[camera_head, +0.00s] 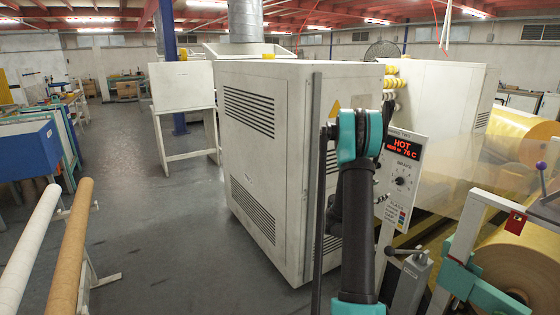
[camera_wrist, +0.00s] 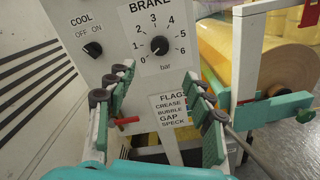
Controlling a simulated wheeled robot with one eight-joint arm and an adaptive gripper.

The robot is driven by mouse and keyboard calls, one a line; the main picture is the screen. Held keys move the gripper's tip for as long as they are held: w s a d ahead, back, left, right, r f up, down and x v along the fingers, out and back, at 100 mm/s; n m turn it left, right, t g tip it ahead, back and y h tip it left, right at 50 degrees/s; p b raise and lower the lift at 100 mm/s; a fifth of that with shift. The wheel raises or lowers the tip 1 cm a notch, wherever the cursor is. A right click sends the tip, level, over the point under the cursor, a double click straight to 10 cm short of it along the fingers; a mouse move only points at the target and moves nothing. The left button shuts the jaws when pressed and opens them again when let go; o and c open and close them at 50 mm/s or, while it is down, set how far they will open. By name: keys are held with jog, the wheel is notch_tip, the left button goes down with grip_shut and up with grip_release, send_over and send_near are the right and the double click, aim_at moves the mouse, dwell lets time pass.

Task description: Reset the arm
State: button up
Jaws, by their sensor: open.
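A small red-handled lever (camera_wrist: 127,121) shows low between the fingers. In the head view my dark arm with teal joints stands in front of the machine, and its gripper is not clearly seen. The panel (camera_head: 401,178) there shows a red HOT display (camera_head: 403,148).
A large white cabinet (camera_head: 262,150) stands left of the panel. Yellow film rolls (camera_head: 520,262) and a teal and white frame (camera_head: 470,280) are at the right. A white tube (camera_head: 30,245) and a brown tube (camera_head: 72,245) lie at the left. The grey floor (camera_head: 165,240) between is clear.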

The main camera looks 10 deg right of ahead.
jog(key=s+a+f+m+g+y, duration=0.1)
jog(key=s+a+f+m+y, duration=0.2)
jog(key=s+a+m+y, duration=0.5)
jog(key=s+a+f+m+g+y, duration=0.1)
jog(key=s+a+f+m+y, duration=0.2)
jog(key=s+a, duration=2.4)
jog(key=a+m+y, duration=0.4)
jog(key=m+y, duration=0.1)
jog(key=m, duration=0.1)
jog(key=shift+s+f+g, duration=0.3)
jog(key=shift+f+g, duration=0.05)
jog(key=shift+g, duration=0.05)
